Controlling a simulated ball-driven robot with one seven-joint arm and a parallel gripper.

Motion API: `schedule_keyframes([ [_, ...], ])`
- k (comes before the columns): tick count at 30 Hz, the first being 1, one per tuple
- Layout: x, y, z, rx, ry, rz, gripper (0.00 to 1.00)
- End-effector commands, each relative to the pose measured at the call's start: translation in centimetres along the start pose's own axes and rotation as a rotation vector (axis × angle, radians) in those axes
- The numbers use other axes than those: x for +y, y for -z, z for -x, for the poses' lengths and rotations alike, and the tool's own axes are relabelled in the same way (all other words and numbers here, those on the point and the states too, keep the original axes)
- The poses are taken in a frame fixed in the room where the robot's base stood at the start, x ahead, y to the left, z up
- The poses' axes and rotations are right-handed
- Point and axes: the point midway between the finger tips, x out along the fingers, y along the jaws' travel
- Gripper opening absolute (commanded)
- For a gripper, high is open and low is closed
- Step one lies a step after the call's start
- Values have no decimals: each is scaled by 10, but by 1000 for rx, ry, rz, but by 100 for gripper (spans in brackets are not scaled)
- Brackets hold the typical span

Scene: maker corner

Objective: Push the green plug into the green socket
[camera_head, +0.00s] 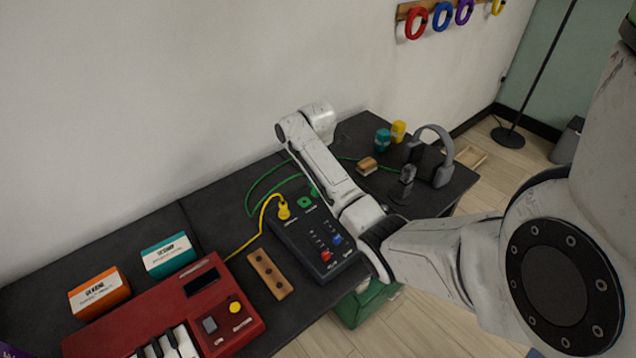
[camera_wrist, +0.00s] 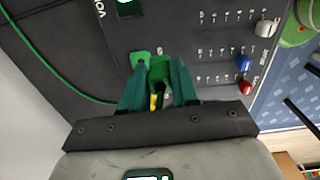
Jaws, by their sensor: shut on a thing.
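The green plug (camera_wrist: 160,76) is between the fingers of my gripper (camera_wrist: 158,92), which is shut on it, in the wrist view. The green socket (camera_wrist: 140,58), a green square on the dark panel box, shows just beside the plug. It also shows in the head view (camera_head: 304,203). The frames do not show clearly whether the plug touches the socket. A green cable (camera_wrist: 58,78) curves across the table from behind a finger. In the head view my arm hides most of the gripper.
The dark box (camera_head: 308,262) carries a yellow plug (camera_head: 283,211) close to the green socket, plus blue and red knobs. A holed wooden block (camera_head: 270,274) and red keyboard (camera_head: 225,322) lie left. A microphone (camera_head: 405,184) and headphones (camera_head: 441,160) stand right.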

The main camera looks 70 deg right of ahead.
Motion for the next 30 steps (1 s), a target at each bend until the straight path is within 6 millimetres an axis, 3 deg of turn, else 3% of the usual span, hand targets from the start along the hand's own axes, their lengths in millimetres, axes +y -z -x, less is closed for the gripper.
schedule_keyframes([
  [30,10,5,-9,0,0,0,0],
])
